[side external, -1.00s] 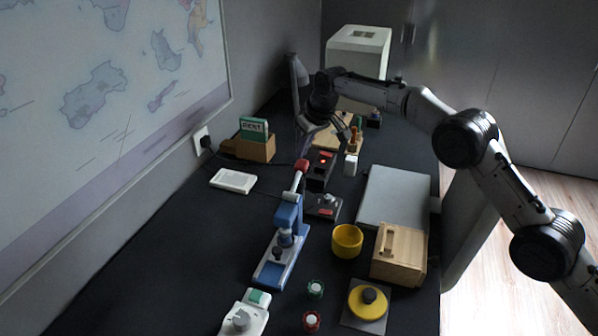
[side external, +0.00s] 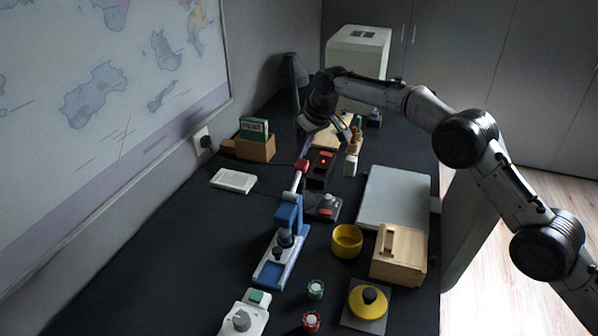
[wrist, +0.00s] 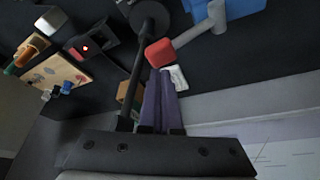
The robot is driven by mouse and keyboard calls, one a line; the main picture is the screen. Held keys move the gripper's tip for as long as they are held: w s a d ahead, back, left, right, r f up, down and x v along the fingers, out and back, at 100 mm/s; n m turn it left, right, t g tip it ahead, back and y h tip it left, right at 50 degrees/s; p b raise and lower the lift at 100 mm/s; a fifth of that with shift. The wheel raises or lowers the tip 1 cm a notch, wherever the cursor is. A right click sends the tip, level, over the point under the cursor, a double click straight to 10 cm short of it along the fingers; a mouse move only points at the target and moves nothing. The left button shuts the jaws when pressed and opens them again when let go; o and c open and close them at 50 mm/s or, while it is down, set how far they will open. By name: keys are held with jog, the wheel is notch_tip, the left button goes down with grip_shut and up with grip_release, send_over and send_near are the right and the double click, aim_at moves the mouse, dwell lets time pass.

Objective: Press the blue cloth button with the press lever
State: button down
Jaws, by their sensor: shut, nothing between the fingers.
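The blue press (side external: 287,222) stands on the dark desk, left of its middle. Its grey lever slants up and away to a red knob (side external: 301,166), which also shows in the wrist view (wrist: 160,53). The lever appears raised. My gripper (side external: 304,157) is shut and empty, with its purplish fingers pointing down close to the red knob. In the wrist view the fingertips (wrist: 160,72) are right beside the knob; I cannot tell whether they touch it. I cannot make out the blue cloth button; a small dark piece (side external: 277,253) sits low on the press.
A black box with a red light (side external: 322,161) stands right of the knob. A control box (side external: 325,208), yellow cup (side external: 347,240) and wooden box (side external: 400,254) are to the right. A white device (side external: 233,180) lies left. A dark lamp (side external: 291,75) stands behind.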

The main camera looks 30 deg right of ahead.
aim_at(304, 165)
dwell(0.4)
jog(key=shift+s+f, duration=0.15)
jog(key=shift+f, duration=2.8)
jog(key=shift+r, duration=0.1)
jog(key=shift+r, duration=4.7)
